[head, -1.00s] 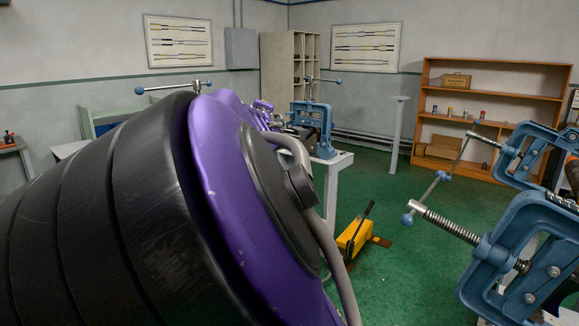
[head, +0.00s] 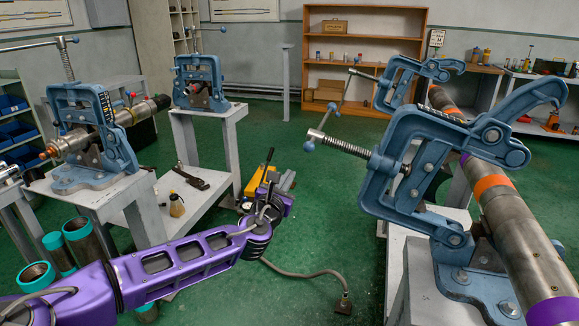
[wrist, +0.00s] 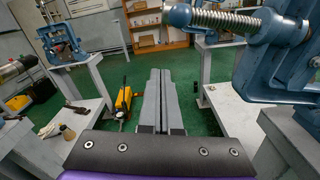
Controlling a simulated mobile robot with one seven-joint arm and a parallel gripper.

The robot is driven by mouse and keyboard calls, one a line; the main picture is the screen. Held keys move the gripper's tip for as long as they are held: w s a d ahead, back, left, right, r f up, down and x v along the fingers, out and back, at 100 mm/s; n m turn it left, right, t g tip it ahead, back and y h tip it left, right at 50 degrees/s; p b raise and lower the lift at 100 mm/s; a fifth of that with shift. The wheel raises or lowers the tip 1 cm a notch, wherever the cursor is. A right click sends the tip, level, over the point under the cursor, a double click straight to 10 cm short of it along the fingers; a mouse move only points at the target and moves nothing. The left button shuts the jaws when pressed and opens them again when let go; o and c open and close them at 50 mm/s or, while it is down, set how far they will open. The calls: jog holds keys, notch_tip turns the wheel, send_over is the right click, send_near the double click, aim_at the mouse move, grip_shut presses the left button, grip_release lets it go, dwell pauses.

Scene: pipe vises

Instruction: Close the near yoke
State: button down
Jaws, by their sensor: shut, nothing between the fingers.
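The near yoke (head: 425,150) is a blue frame on the closer of two vises at the right of the head view. It is tipped over to the left, its screw (head: 340,144) pointing left and its hook (head: 530,100) raised up and right, clear of the base (head: 470,270). A steel pipe (head: 515,230) with orange and purple bands lies at the vise. The yoke's screw also shows in the wrist view (wrist: 225,18). My gripper (head: 284,184) is left of the yoke, apart from it; its grey fingers (wrist: 160,75) are shut together and empty.
A farther vise (head: 410,80) on the right also has its yoke tipped left. Two upright vises stand at the left (head: 90,130) and back (head: 200,85). A yellow tool (head: 258,180) sits on the floor. Green floor is open in the middle.

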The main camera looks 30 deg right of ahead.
jog(key=w+d+r, duration=0.3)
jog(key=w+d, duration=0.3)
jog(key=d, duration=0.2)
jog(key=shift+r, duration=0.35)
jog(key=shift+d, duration=0.15)
